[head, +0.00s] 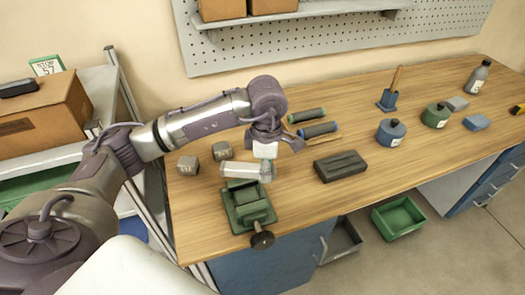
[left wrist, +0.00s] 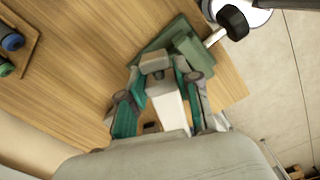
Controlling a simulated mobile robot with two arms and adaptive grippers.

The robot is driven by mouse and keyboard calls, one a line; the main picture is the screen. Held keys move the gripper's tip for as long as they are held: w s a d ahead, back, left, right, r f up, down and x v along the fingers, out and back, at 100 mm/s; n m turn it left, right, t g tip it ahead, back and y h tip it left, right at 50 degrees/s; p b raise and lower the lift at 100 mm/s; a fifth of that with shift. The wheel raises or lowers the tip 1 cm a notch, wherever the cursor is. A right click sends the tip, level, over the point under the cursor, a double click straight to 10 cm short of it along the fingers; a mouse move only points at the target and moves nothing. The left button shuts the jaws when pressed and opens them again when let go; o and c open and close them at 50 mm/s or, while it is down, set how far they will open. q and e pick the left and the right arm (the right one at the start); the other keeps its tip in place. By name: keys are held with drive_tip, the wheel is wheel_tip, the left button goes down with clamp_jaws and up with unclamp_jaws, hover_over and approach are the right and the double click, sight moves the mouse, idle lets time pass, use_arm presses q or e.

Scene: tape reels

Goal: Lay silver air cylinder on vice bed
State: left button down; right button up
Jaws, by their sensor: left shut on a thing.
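The silver air cylinder (head: 238,171) lies about level, crosswise over the far end of the green vice (head: 247,207). My left gripper (head: 265,165) reaches down from above and is shut on the cylinder near its right end. I cannot tell whether the cylinder touches the vice bed or hangs just above it. In the left wrist view, the cylinder (left wrist: 166,104) shows pale between the teal fingers (left wrist: 158,85), with the vice (left wrist: 188,50) just beyond. Part of the bed is hidden under the cylinder. My right gripper is not in view.
Two grey blocks (head: 188,165) (head: 222,150) stand left of the cylinder. A dark case (head: 340,166) lies to the right, with green and blue rolls (head: 318,129) behind it. The vice handle (head: 262,240) overhangs the front edge.

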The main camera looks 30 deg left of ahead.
use_arm(q)
drive_tip(key=shift+w+a+r+n, duration=0.1)
drive_tip(key=shift+a+r+n, duration=0.1)
drive_tip(key=shift+n, duration=0.4)
drive_tip(key=shift+w+a+r+n, duration=0.1)
drive_tip(key=shift+a+n, duration=0.1)
drive_tip(key=shift+n, duration=0.4)
drive_tip(key=n, duration=0.1)
drive_tip(key=a+n, duration=0.1)
drive_tip(key=shift+w+n+p, duration=0.15)
drive_tip(key=shift+n+p, duration=0.25)
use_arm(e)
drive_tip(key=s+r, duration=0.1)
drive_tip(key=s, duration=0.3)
use_arm(q)
drive_tip(key=shift+f, duration=0.2)
drive_tip(key=shift+d+f+b, duration=0.1)
drive_tip(key=shift+f+b, duration=0.35)
drive_tip(key=shift+f, duration=0.1)
wheel_tip(320, 180, down, 5)
drive_tip(key=b, duration=0.3)
drive_tip(key=shift+f+b, duration=0.75)
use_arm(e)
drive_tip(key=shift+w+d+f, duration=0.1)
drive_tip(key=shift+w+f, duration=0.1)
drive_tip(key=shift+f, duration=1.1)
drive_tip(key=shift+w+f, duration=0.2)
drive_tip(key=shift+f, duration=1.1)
